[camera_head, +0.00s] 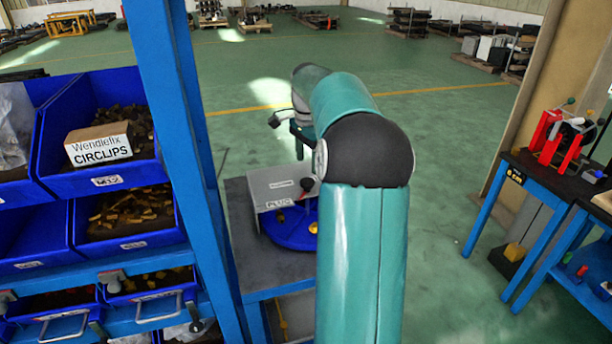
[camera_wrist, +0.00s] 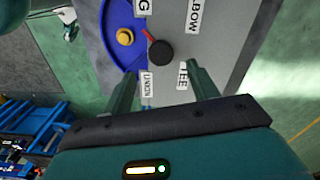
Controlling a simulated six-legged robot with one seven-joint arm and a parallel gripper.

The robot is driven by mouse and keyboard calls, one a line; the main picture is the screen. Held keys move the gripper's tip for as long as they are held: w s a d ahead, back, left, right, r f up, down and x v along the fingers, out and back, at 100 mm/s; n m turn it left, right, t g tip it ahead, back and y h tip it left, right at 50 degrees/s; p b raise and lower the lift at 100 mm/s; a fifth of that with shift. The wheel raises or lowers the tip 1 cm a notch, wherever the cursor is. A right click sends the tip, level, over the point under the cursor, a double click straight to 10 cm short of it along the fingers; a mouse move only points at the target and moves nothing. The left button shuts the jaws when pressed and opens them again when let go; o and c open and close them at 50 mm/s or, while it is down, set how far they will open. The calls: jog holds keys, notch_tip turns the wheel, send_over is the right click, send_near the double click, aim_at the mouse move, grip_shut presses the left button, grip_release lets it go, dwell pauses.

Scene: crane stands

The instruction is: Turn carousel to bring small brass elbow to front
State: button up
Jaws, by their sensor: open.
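The carousel is a blue disc (camera_head: 290,238) partly under a grey cover (camera_head: 268,188) on a bench; the disc also shows in the wrist view (camera_wrist: 112,22). A round brass part (camera_wrist: 125,37) sits on the disc's exposed area; I cannot tell that it is the small elbow. A black knob (camera_wrist: 160,53) with a red pointer (camera_wrist: 149,34) is on the cover, among labels including ELBOW (camera_wrist: 192,14), TEE and UNION. My gripper (camera_wrist: 162,68) is open, its fingertips on either side of the knob in the picture; contact is unclear. My arm hides part of the carousel in the head view.
A blue rack post (camera_head: 172,130) stands just left of the bench, with bins (camera_head: 120,215) of small parts beyond it. Blue tables (camera_head: 540,195) with red tools stand at the right. Green floor between is open.

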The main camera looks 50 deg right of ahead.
aim_at(307, 181)
notch_tip(307, 181, down, 6)
jog(key=shift+w+f, duration=0.1)
grip_shut()
dwell(0.4)
